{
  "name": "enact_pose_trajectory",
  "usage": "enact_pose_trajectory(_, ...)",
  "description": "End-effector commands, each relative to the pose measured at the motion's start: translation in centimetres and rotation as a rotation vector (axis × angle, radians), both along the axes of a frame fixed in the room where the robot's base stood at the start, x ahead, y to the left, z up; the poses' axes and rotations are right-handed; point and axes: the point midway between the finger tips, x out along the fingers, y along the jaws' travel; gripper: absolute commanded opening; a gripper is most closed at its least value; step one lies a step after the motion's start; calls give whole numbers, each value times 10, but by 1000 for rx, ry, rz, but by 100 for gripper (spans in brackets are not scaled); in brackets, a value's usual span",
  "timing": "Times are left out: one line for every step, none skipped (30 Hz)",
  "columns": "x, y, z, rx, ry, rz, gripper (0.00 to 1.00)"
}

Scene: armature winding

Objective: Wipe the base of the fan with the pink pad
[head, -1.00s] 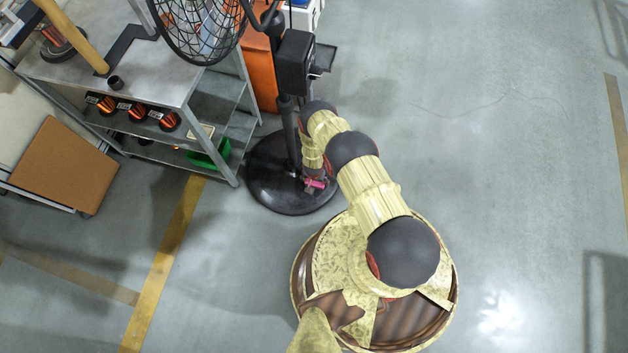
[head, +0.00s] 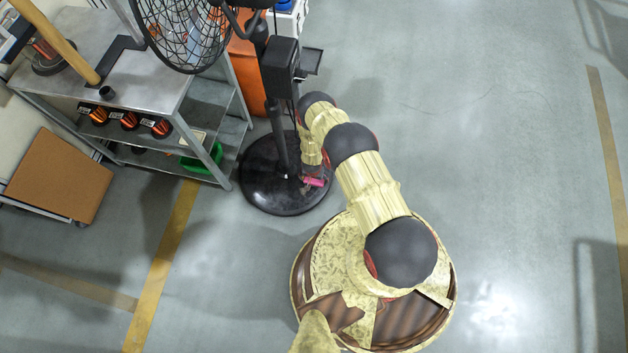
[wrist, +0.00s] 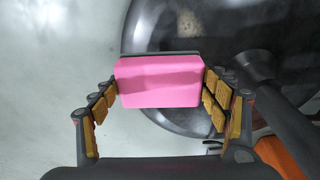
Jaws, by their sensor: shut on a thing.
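The pink pad (wrist: 160,82) is held between the two fingers of my gripper (wrist: 160,88) in the wrist view. In the head view the pad (head: 315,182) is a small pink patch at the right part of the fan's round black base (head: 262,190). The base also fills the upper part of the wrist view (wrist: 215,30). The pad is over the base near its edge; I cannot tell whether it touches. The fan's pole (head: 276,130) rises from the base, and its caged head (head: 190,30) is above. My arm partly hides my gripper in the head view.
A metal shelf table (head: 150,80) stands left of the fan, with several orange-and-black parts (head: 130,121) and a green bin (head: 203,160) on its lower shelves. An orange cabinet (head: 246,80) is behind the pole. A brown panel (head: 60,175) is at far left. Floor to the right is clear.

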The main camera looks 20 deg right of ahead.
Motion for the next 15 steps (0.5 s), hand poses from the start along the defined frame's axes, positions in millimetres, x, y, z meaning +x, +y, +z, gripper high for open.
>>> enact_pose_trajectory(1,-1,7,0,0,0,48)
enact_pose_trajectory(2,-1,10,0,-1,0,48)
enact_pose_trajectory(2,-2,13,0,-1,0,48)
enact_pose_trajectory(2,-2,16,0,-1,0,48)
enact_pose_trajectory(3,-2,17,0,-1,0,48)
enact_pose_trajectory(3,-3,19,0,-1,1,48)
enact_pose_trajectory(3,-3,20,0,-1,1,48)
enact_pose_trajectory(3,-3,21,0,-1,1,48)
enact_pose_trajectory(3,-3,21,0,-1,1,48)
enact_pose_trajectory(3,-3,22,0,-1,1,48)
enact_pose_trajectory(3,-3,21,0,-1,1,48)
enact_pose_trajectory(3,-3,21,0,-1,1,48)
enact_pose_trajectory(3,-3,21,0,-1,1,48)
enact_pose_trajectory(3,-3,21,0,-1,1,48)
enact_pose_trajectory(3,-3,21,0,-1,1,48)
